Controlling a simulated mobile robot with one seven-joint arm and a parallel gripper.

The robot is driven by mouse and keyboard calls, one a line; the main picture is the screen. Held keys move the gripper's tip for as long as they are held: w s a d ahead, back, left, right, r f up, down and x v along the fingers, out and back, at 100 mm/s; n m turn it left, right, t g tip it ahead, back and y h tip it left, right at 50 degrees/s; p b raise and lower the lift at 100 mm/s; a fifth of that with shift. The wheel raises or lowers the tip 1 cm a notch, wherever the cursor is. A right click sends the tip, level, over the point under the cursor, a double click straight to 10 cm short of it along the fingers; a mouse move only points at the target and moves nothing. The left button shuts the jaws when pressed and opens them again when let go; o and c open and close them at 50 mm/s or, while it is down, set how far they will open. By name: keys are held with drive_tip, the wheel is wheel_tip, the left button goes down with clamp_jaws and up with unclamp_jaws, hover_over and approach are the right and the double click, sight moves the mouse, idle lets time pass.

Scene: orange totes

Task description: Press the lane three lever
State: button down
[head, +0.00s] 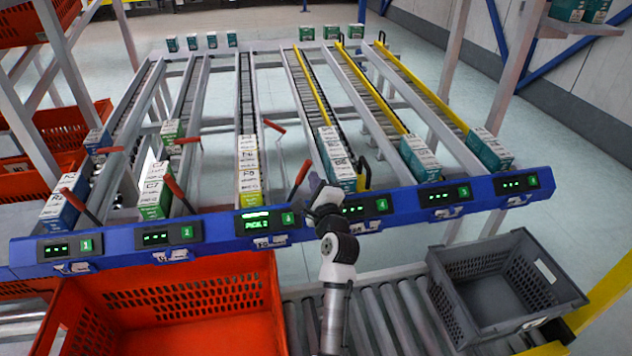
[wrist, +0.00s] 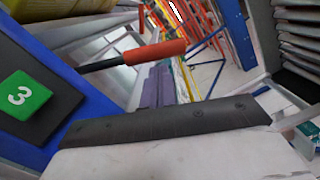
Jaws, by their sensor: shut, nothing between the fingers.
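The lane three lever (head: 300,176) has a red grip and stands tilted at the front of lane three, just right of its cartons. In the wrist view the lever (wrist: 150,54) crosses the upper middle, its dark rod running left to the blue rail. The green number 3 plate (wrist: 24,95) shows at the left there. My gripper (head: 316,184) is shut and empty, a little right of the lever's grip in the head view. In the wrist view my gripper's fingers (wrist: 158,88) show just below the red grip. I cannot tell whether they touch it.
The lane three display (head: 257,222) on the blue rail is lit "PICK 2". Lane four cartons (head: 337,160) stand right of my gripper. An orange tote (head: 175,340) and a grey tote (head: 505,290) sit in front of the rail, with bare rollers (head: 385,315) between.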

sight(302, 177)
drive_tip(key=shift+s+a+r+n, duration=0.1)
drive_tip(key=shift+a+r+n, duration=0.15)
drive_tip(key=shift+n, duration=0.15)
drive_tip(key=shift+s+a+r+n+p, duration=0.1)
drive_tip(key=shift+a+r+n+p, duration=0.2)
drive_tip(key=shift+a+n+p, duration=0.25)
drive_tip(key=shift+s+a+r+n+p, duration=0.1)
drive_tip(key=shift+a+r+n+p, duration=0.25)
drive_tip(key=shift+n, duration=0.2)
drive_tip(key=shift+s+a+r+n+p, duration=0.1)
drive_tip(key=shift+a+n+p, duration=0.15)
drive_tip(key=shift+a+n, duration=0.25)
drive_tip(key=shift+s+a+r+n+p, duration=0.1)
drive_tip(key=shift+a+n+p, duration=0.15)
drive_tip(key=shift+a+n, duration=0.3)
drive_tip(key=shift+s+a+r+n+p, duration=0.1)
drive_tip(key=shift+a+n+p, duration=0.1)
drive_tip(key=shift+a+n, duration=0.3)
drive_tip(key=shift+s+a+n+g+p, duration=0.2)
drive_tip(key=shift+a+n+g+p, duration=0.1)
drive_tip(key=shift+a+n, duration=0.75)
drive_tip(key=shift+d, duration=0.1)
